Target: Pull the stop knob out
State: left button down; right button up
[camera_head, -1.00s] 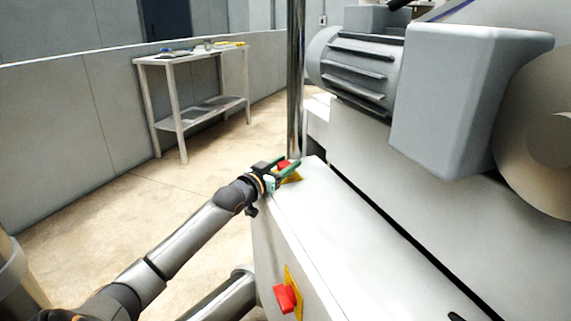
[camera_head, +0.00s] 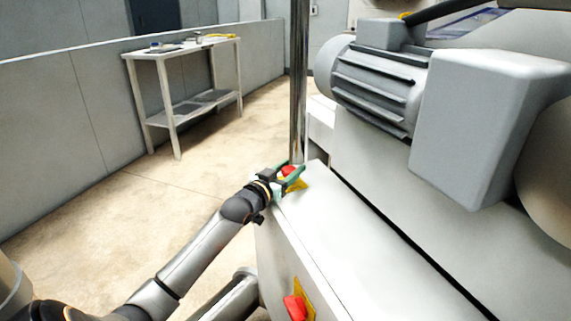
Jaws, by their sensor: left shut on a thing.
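The red stop knob (camera_head: 289,171) sits on a yellow plate (camera_head: 298,185) on top of the white machine housing, near its far left corner. My left gripper (camera_head: 291,176) is at the knob, with its green fingers on either side of it. It is shut on the knob, which the fingers partly hide. My right gripper is not in view.
A red switch (camera_head: 295,307) on a yellow plate is on the housing's near side. A grey motor (camera_head: 372,85) and a grey cover (camera_head: 480,125) stand on the machine at right. A metal pole (camera_head: 298,80) rises behind the knob. A white side table (camera_head: 183,95) stands back left.

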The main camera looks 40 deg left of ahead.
pick_arm(q)
jog(key=shift+r, duration=0.45)
jog(key=c, duration=0.7)
grip_release()
jog(key=o, duration=0.4)
jog(key=shift+f, duration=0.2)
jog(key=shift+s, duration=0.2)
jog(key=s, duration=0.1)
jog(key=s+p, duration=0.1)
jog(key=s, duration=0.2)
jog(key=shift+s+d, duration=0.3)
jog(key=shift+s, duration=0.1)
jog(key=s+p, duration=0.1)
jog(key=s, duration=0.6)
jog(key=shift+d+p, duration=0.35)
jog(key=shift+d, duration=0.05)
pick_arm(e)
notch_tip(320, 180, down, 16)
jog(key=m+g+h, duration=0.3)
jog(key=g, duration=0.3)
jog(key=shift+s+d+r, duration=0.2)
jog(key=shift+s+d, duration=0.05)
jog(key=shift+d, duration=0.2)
pick_arm(q)
jog(key=shift+s, duration=0.15)
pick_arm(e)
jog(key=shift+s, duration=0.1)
